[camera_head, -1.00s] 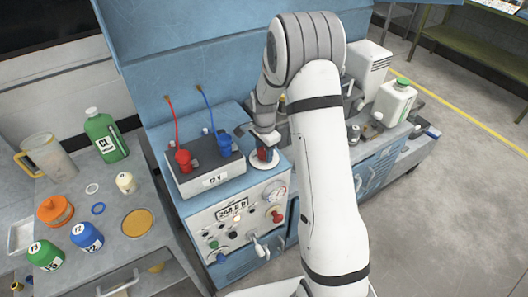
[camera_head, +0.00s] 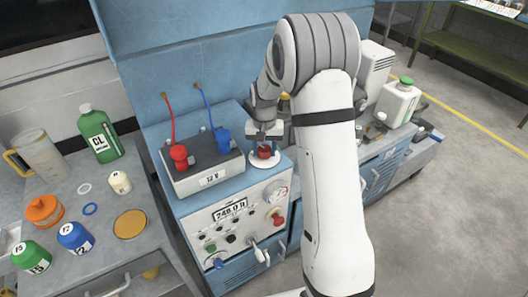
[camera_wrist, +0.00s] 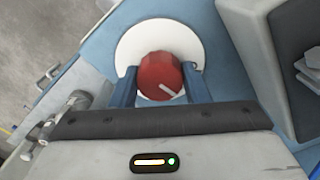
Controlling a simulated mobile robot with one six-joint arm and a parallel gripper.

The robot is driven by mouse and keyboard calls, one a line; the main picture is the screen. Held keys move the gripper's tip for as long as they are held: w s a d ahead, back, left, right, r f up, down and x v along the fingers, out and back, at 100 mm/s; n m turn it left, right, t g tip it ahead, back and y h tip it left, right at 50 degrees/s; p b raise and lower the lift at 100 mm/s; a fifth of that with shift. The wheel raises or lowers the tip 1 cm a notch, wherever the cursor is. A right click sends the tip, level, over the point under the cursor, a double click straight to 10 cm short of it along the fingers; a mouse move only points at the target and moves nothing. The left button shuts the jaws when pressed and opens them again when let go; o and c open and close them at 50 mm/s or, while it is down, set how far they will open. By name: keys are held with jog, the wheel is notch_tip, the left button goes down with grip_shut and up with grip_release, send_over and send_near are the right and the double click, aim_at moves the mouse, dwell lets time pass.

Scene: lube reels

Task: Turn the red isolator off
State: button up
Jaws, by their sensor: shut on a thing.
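The red isolator (camera_head: 265,152) is a round red knob on a white disc (camera_wrist: 128,52), on the top of the blue cabinet right of the battery box. In the wrist view the red knob (camera_wrist: 158,72) shows a pale pointer line towards its lower right. My gripper (camera_head: 264,137) reaches down over the knob from above. In the wrist view its two blue fingers (camera_wrist: 160,88) stand on either side of the knob and are shut on it. The knob's lower part is hidden behind the gripper body.
The battery box (camera_head: 208,170) with red and blue clamps stands close left of the knob. The cabinet's front panel (camera_head: 235,225) carries a display, a gauge and several knobs. A side table (camera_head: 90,265) at left holds bottles and a jug. A white canister (camera_head: 395,103) stands at right.

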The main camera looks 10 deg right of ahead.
aim_at(265, 148)
jog(key=n+b, duration=0.1)
jog(key=n, duration=0.5)
jog(key=shift+b, duration=0.4)
jog(key=shift+r+n, duration=0.1)
jog(key=shift+n, duration=0.3)
jog(key=o, duration=1)
notch_tip(265, 148, up, 8)
jog(key=shift+f+b, duration=0.15)
jog(key=shift+b, duration=0.15)
